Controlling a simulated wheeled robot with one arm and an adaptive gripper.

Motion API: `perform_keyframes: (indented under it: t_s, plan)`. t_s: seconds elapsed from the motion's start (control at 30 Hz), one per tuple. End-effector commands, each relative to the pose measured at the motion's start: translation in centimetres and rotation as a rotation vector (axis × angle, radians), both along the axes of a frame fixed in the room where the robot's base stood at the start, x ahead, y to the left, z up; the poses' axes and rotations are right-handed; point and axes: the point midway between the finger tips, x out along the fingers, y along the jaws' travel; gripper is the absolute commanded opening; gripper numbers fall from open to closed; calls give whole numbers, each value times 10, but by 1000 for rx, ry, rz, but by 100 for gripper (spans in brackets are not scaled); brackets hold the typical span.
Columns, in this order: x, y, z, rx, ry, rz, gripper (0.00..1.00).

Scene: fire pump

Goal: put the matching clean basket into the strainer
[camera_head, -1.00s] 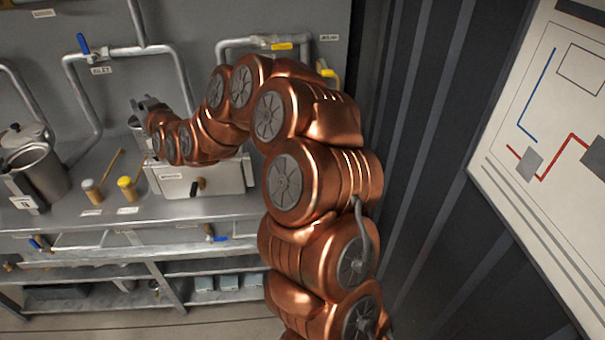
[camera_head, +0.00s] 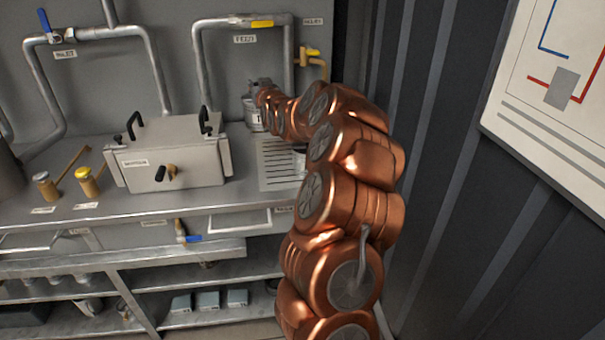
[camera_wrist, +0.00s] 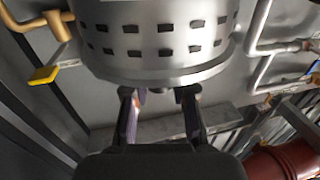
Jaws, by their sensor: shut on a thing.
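My gripper (camera_wrist: 160,92) is shut on a metal basket (camera_wrist: 160,40), a round grey cylinder with rows of slots that fills the top of the wrist view. In the head view the basket (camera_head: 252,114) shows beyond the end of my arm, in front of the back wall, above the right part of the bench. A tall grey open pot (camera_head: 9,178), possibly the strainer, is cut off by the left edge of the head view. Its inside is not visible now.
A silver lidded box (camera_head: 170,160) with black handles stands on the bench. Pipes line the wall.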

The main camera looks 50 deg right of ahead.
Motion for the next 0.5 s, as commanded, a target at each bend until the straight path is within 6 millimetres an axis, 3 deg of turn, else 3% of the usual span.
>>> perform_keyframes:
  t_s: [0.03, 0.2, 0.37, 0.5]
  plan:
    - [-7, -16, -16, -2, 0, -20, 0]
    - [-20, -47, -30, -5, 0, -59, 0]
    - [-24, -56, -37, -4, 5, -69, 0]
    - [-24, -55, -54, -2, 10, -68, 0]
